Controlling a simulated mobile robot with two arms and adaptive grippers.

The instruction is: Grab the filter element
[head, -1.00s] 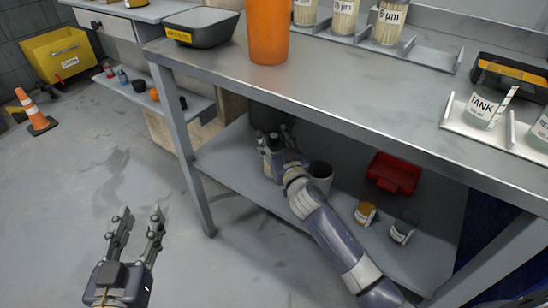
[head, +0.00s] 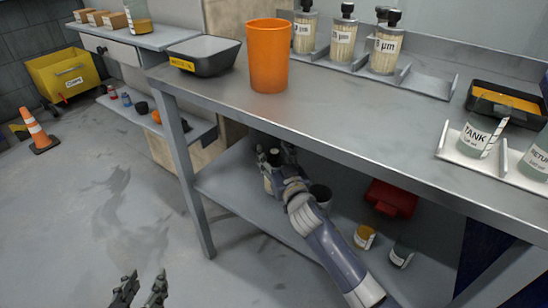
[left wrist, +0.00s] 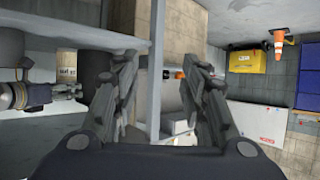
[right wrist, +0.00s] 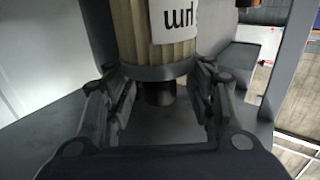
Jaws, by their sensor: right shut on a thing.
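A filter element (right wrist: 165,30) with a beige pleated body, a white label ending in "µm" and a dark cap fills the top middle of the right wrist view. My right gripper (right wrist: 158,80) is shut on it at the capped end, a finger on each side. In the head view my right gripper (head: 274,160) is under the tabletop at the lower shelf, and hides most of the element. My left gripper (head: 140,290) is open and empty, low in the head view, away from the table; its spread fingers show in the left wrist view (left wrist: 160,75).
On the lower shelf (head: 238,205), a dark cup (head: 320,193), a red bin (head: 391,198) and two small jars stand near my right arm. The tabletop edge overhangs it. Above are an orange cylinder (head: 268,60), labelled filters (head: 342,45) and trays.

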